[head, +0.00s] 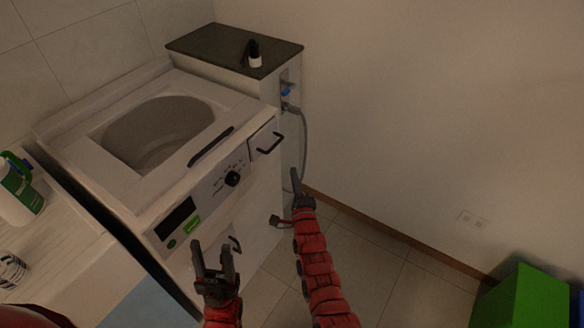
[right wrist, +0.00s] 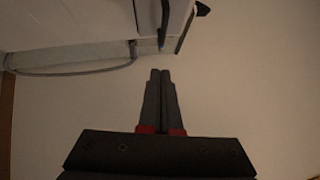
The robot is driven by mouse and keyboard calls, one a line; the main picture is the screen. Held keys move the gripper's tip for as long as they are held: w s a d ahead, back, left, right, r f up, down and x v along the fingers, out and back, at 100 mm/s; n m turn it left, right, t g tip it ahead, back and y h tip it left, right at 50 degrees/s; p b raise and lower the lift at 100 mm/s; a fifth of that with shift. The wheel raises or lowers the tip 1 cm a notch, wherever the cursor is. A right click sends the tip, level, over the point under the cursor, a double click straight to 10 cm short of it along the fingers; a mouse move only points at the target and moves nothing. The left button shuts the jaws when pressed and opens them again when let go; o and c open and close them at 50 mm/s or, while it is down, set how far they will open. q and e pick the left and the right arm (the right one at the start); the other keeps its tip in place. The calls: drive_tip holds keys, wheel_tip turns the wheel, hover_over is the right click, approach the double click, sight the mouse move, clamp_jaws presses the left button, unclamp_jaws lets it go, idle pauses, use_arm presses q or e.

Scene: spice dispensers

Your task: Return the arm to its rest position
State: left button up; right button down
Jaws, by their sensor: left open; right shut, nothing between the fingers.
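My right arm reaches up from the bottom of the head view, in front of the washing machine's right side. Its gripper (head: 296,186) is shut and empty, near the grey hose and the wall. In the right wrist view its two fingers (right wrist: 160,78) lie together with nothing between them. My left gripper (head: 212,252) is open and empty, its two fingers apart and pointing up the picture in front of the washing machine (head: 205,222).
A dark-topped cabinet (head: 205,45) bears a small black-and-white bottle (head: 254,56). A grey hose (head: 304,135) hangs beside it. A white-and-green bottle (head: 20,190) stands on the left counter. A green box (head: 525,300) is at lower right. Floor between is clear.

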drive_tip(key=shift+v, duration=1.9)
